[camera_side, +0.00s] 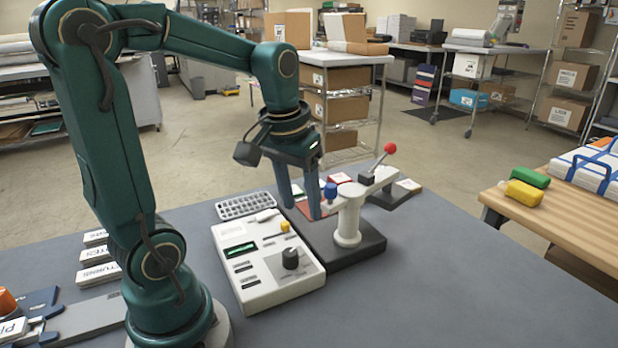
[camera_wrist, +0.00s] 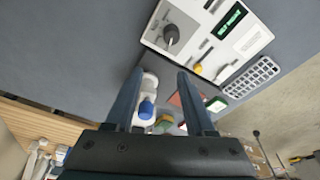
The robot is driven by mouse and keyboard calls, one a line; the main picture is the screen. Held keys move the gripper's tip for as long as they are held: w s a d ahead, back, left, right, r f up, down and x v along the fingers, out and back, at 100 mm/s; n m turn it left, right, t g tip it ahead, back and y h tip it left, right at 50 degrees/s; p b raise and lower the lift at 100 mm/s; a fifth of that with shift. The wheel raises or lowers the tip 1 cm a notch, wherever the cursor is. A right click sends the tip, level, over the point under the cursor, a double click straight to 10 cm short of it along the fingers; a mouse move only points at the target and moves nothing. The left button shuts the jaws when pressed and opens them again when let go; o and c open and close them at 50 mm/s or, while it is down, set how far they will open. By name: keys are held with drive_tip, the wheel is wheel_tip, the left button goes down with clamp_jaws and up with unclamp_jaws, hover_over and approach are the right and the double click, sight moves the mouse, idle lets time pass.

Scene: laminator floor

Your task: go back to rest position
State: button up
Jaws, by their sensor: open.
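My gripper (camera_side: 300,200) is open, its two blue-grey fingers pointing down over the grey table (camera_side: 440,285). It hangs between the white control box (camera_side: 258,287) and the white post of the lever press (camera_side: 347,225). The press has a dark base, a blue knob and a red ball on its lever. In the wrist view the fingers of my gripper (camera_wrist: 163,90) are apart. The blue knob (camera_wrist: 147,109) shows between them, near the left finger. I see nothing held. I cannot tell from these frames whether a finger touches the press.
A white perforated tray (camera_side: 246,206) lies behind the control box. White labelled blocks (camera_side: 98,255) lie at the left. A wooden bench (camera_side: 560,220) with yellow and green items stands at the right. The table's front right is clear.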

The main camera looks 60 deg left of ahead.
drive_tip(key=s+d+m+t, duration=0.3)
drive_tip(key=s+d+m, duration=0.2)
drive_tip(key=d, duration=0.4)
drive_tip(key=shift+s+r+t+h, duration=0.3)
drive_tip(key=shift+s+r+h, duration=0.1)
drive_tip(key=shift+s, duration=0.3)
